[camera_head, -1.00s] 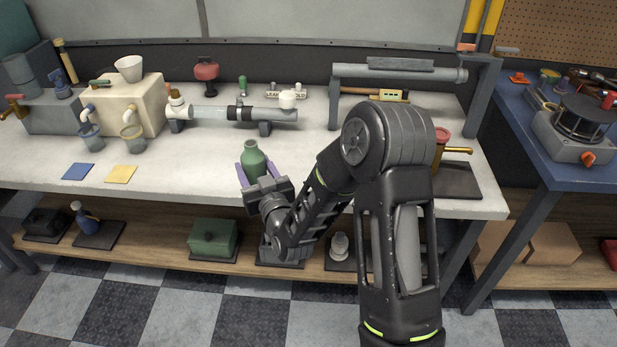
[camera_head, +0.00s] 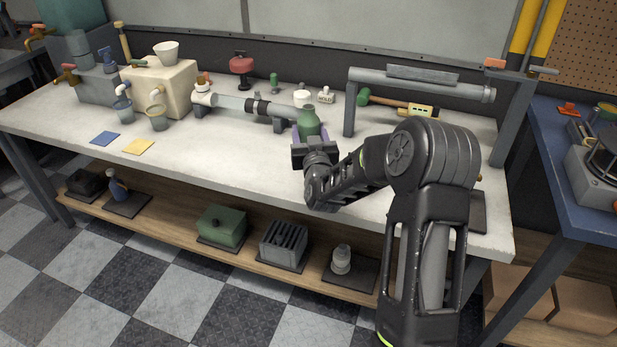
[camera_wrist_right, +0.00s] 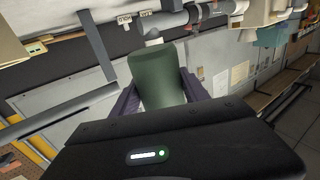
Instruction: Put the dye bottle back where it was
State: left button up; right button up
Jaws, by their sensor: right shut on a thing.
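The dye bottle (camera_head: 308,125) is green with a narrow neck. My right gripper (camera_head: 309,138) is shut around its lower body, with a purple finger on each side. In the head view the bottle is upright, in front of the right end of the grey pipe assembly (camera_head: 232,103). Its base is hidden by the gripper, so I cannot tell its height over the bench (camera_head: 230,150). In the right wrist view the bottle (camera_wrist_right: 158,78) fills the space between the fingers. My left gripper is not in view.
A grey pipe frame (camera_head: 350,105) stands right of the bottle, with a green-headed mallet (camera_head: 364,97) behind its post. A small white sign (camera_head: 325,95) and a white cup-like piece (camera_head: 301,97) are behind the bottle. The front middle of the bench is clear.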

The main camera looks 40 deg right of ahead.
jog(key=shift+w+a, duration=0.15)
jog(key=shift+w, duration=0.05)
jog(key=shift+s+f, duration=0.1)
jog(key=shift+f, duration=0.1)
notch_tip(320, 180, down, 6)
jog(key=shift+r, duration=0.1)
jog(key=shift+f, duration=1.9)
jog(key=shift+f+b, duration=0.2)
jog(key=shift+b, duration=0.2)
jog(key=o, duration=1.6)
